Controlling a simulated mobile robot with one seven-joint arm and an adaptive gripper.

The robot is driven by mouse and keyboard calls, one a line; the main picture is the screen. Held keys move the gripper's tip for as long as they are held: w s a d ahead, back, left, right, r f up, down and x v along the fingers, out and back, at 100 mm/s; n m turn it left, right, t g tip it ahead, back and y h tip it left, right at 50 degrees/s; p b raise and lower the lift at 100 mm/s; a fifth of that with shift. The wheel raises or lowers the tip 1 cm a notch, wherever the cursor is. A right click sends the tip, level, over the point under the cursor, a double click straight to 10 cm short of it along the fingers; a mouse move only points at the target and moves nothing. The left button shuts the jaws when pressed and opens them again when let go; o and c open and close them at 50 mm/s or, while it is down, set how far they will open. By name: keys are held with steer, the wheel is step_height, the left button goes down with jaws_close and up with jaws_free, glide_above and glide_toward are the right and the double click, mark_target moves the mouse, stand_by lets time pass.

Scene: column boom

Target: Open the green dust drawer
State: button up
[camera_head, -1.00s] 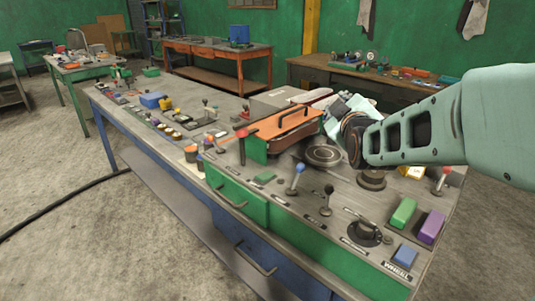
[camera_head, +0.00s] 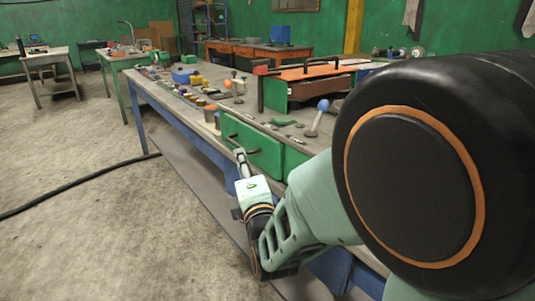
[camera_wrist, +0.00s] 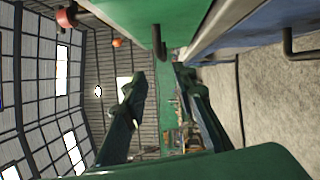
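The green dust drawer (camera_head: 265,158) is in the front of the long bench in the head view. Its front looks flush with the bench. Its dark bar handle (camera_head: 243,148) runs across the front. In the wrist view the green drawer front (camera_wrist: 190,15) fills the upper middle, and the handle (camera_wrist: 158,42) sticks out from it. My gripper (camera_head: 240,156) is close in front of the handle in the head view. In the wrist view my gripper (camera_wrist: 160,75) has its two fingers apart, with the handle ahead of the gap between the tips. I cannot see contact.
An orange-lidded box (camera_head: 310,72) and a blue-knobbed lever (camera_head: 318,117) stand on the bench above the drawer. The floor left of the bench is free except for a black cable (camera_head: 80,185).

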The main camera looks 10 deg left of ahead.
mark_target(236, 144)
steer(key=b+x, duration=0.1)
steer(key=x, duration=0.9)
steer(key=shift+w+a+f+b, duration=0.15)
steer(key=shift+w+b, duration=0.15)
steer(key=shift+w, duration=0.1)
jaws_close()
